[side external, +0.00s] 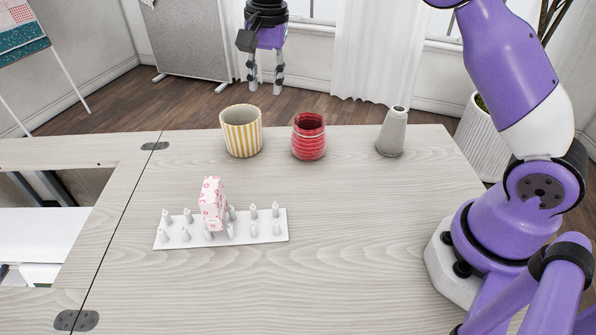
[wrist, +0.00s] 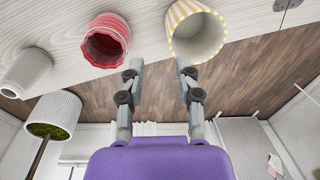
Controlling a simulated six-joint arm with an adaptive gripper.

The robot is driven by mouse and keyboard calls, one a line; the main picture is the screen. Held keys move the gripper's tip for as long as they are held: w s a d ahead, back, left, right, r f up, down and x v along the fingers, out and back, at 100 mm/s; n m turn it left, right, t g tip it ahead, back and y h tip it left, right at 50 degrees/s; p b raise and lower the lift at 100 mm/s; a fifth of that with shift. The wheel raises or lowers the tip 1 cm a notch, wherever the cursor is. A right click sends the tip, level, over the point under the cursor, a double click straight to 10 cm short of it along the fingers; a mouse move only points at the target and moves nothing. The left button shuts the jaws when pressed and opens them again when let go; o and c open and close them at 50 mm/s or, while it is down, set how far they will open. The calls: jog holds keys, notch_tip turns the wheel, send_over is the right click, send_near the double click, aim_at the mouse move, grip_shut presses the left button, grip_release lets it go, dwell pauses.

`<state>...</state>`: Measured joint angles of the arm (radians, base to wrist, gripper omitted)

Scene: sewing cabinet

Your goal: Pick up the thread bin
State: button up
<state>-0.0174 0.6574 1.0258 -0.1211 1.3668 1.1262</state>
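No bin is labelled, so I cannot tell which container is the thread bin. A yellow-and-white striped cup (side external: 241,136) stands upright at the back edge of the table. A red ribbed container (side external: 309,143) stands to its right. In the wrist view the striped cup (wrist: 195,40) lies just beyond the right finger, and the red container (wrist: 105,45) lies beyond and left of the left finger. Both mouths show; no contents can be made out. My gripper (side external: 265,82) is open and empty, pointing down behind the table's back edge, above the floor. It touches neither container.
A grey tapered vase (side external: 392,135) stands at the back right of the table (side external: 350,220). A white peg rack (side external: 270,232) with several pegs lies at front left, with a pink-patterned box (side external: 213,203) upright at it. The table's right middle is clear.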

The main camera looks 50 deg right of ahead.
jog(key=m, duration=0.1)
send_near(260, 149)
jog(key=f, duration=0.4)
jog(key=w+f, duration=0.1)
jog(key=f, duration=0.1)
grip_shut()
